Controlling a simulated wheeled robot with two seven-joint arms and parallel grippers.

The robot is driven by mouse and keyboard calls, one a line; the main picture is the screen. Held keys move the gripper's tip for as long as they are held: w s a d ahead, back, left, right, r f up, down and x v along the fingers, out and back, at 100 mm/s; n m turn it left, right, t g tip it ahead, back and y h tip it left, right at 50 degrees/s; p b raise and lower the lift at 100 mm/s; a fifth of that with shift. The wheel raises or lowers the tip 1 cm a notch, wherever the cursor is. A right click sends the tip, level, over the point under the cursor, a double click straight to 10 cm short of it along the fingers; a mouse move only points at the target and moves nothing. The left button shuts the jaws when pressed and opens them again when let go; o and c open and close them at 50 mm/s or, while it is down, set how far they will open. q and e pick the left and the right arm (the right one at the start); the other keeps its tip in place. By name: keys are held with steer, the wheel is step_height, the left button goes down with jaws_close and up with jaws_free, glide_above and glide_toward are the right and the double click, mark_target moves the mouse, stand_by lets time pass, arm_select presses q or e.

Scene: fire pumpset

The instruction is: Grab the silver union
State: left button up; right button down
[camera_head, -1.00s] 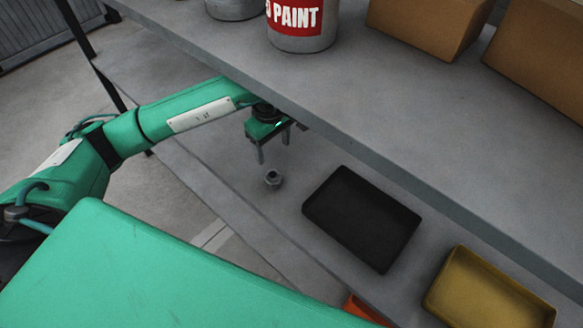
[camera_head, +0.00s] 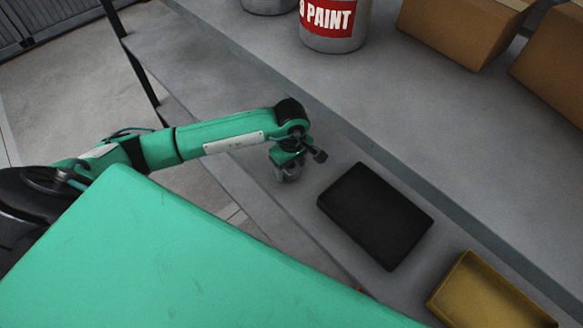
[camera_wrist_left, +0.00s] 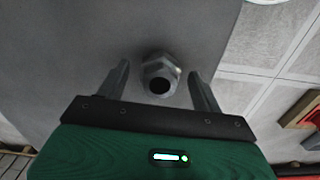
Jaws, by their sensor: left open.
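The silver union (camera_wrist_left: 159,75) is a small grey hex fitting with a dark round opening. In the left wrist view it sits on the grey shelf between and slightly beyond the two fingers of my left gripper (camera_wrist_left: 161,88). The fingers are open, one on each side, with a gap to it visible on both sides. In the head view my left gripper (camera_head: 288,175) points down at the lower shelf, left of the black tray. There the union is mostly hidden by the gripper. My right gripper does not show.
A black tray (camera_head: 375,215) lies on the lower shelf (camera_head: 300,205) to the right of the gripper. A yellow tray (camera_head: 490,295) is farther right. The upper shelf (camera_head: 400,110) overhangs behind, with a paint can (camera_head: 335,42) and cardboard boxes (camera_head: 462,32) on it.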

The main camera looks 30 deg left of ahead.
arm_select(q)
steer(key=shift+f, duration=0.2)
steer(key=c, duration=1.3)
